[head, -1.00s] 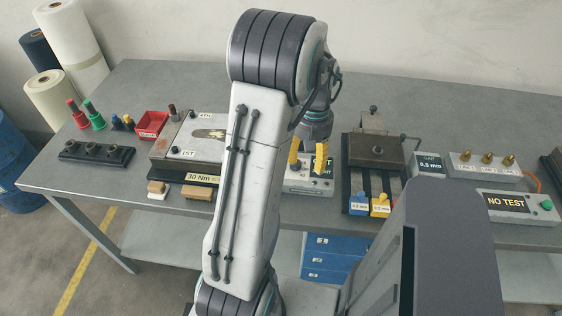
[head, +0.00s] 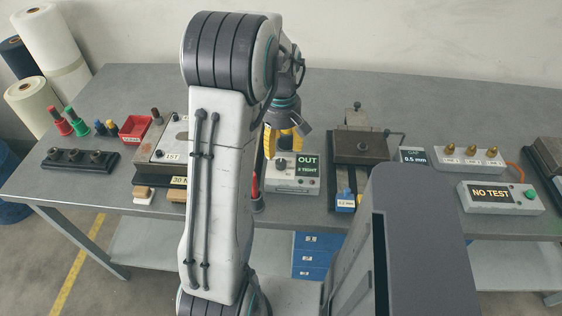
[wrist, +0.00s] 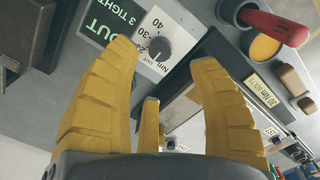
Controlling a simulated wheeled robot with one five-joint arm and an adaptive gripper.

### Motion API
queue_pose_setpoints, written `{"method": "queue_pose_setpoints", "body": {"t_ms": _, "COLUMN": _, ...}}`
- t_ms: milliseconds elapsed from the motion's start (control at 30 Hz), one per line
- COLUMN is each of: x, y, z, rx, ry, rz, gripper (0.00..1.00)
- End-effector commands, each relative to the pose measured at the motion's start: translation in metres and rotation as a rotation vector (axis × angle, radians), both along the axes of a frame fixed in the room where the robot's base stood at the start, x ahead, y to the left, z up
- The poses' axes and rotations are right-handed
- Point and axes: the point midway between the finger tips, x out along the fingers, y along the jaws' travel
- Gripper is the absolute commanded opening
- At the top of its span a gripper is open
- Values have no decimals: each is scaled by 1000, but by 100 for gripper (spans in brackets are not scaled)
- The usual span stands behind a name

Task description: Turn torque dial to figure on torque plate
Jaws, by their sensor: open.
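The torque dial (wrist: 158,49) is a dark round knob on a white scale marked 20, 30, 40 and Nm, also showing in the head view (head: 281,163). It sits on the tester box (head: 291,187), whose screen reads OUT and 3 TIGHT. I cannot make out the dial's pointer surely. The torque plate (wrist: 262,91) reads 30 Nm; in the head view the plate (head: 180,181) is partly hidden by my arm. My gripper (wrist: 164,55) is open and empty, its yellow fingers spread either side of the dial in the wrist view. In the head view my gripper (head: 283,147) is over the box's left part.
A red-handled tool (wrist: 277,26) stands close beside the tester box. A clamp block (head: 358,147) on rails is to the right, then a NO TEST box (head: 500,197). A red bin (head: 134,128) and a dark socket rack (head: 80,160) are at left.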

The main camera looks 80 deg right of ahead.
Motion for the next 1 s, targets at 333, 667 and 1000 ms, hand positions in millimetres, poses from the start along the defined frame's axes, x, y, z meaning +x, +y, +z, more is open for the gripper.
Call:
{"method": "queue_pose_setpoints", "body": {"t_ms": 333, "x": 0, "y": 1, "z": -28, "rx": 4, "ry": 0, "rz": 45, "gripper": 55}}
{"method": "queue_pose_setpoints", "body": {"t_ms": 667, "x": 0, "y": 0, "z": -64, "rx": 2, "ry": 0, "rz": 43, "gripper": 55}}
{"method": "queue_pose_setpoints", "body": {"t_ms": 1000, "x": 0, "y": 0, "z": -74, "rx": 0, "ry": 0, "rz": 43, "gripper": 55}}
